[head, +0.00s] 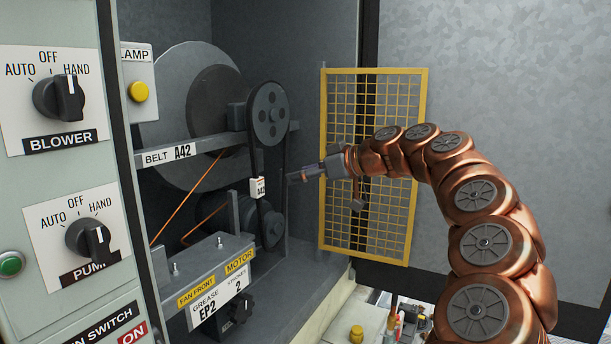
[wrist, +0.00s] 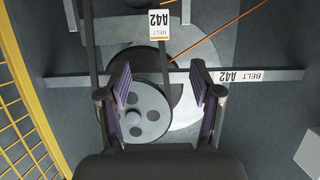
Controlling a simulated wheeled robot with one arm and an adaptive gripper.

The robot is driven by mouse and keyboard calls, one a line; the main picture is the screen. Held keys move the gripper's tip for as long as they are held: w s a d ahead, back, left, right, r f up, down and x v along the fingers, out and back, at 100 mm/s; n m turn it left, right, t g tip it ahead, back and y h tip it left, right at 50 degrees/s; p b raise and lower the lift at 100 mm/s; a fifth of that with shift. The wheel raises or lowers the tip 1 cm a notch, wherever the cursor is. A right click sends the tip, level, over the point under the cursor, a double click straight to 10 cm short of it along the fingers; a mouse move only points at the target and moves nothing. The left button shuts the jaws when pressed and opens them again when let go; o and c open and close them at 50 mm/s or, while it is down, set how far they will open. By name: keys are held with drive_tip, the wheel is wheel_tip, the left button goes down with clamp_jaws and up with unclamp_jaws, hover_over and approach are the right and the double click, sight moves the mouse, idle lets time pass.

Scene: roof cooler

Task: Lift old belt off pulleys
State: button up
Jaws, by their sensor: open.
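The old belt (head: 252,155) is dark and runs around the large upper pulley (head: 269,115) and down to a small lower pulley (head: 272,229). A white A42 tag (head: 258,187) is on its left strand. My gripper (head: 291,177) is open and empty, to the right of the belt, pointing left between the two pulleys. In the wrist view the picture is turned over; the large pulley (wrist: 135,112) and one belt strand (wrist: 164,62) appear between my open fingers (wrist: 166,82). The other strand passes behind the left finger. I cannot tell the gap to the belt.
A yellow mesh guard (head: 374,74) stands open at the right, close to my arm. A grey crossbar (head: 210,145) labelled BELT A42 runs behind the pulley. An orange cord (head: 186,197) slants behind. A grey motor-side bracket (head: 192,288) and control panel are at the left.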

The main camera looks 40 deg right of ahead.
drive_tip(key=p, duration=0.4)
approach(261, 185)
drive_tip(key=x, duration=0.4)
drive_tip(key=shift+w+a+r, duration=0.1)
drive_tip(key=shift+w+r, duration=0.1)
drive_tip(key=shift+r, duration=0.05)
drive_tip(key=b+x, duration=0.2)
drive_tip(key=x, duration=0.3)
drive_tip(key=shift+f+b, duration=0.3)
drive_tip(key=shift+b, duration=0.1)
drive_tip(key=shift+b+x, duration=0.3)
drive_tip(key=shift+x, duration=0.6)
drive_tip(key=shift+r, duration=0.2)
drive_tip(key=shift+c, duration=0.2)
clamp_jaws()
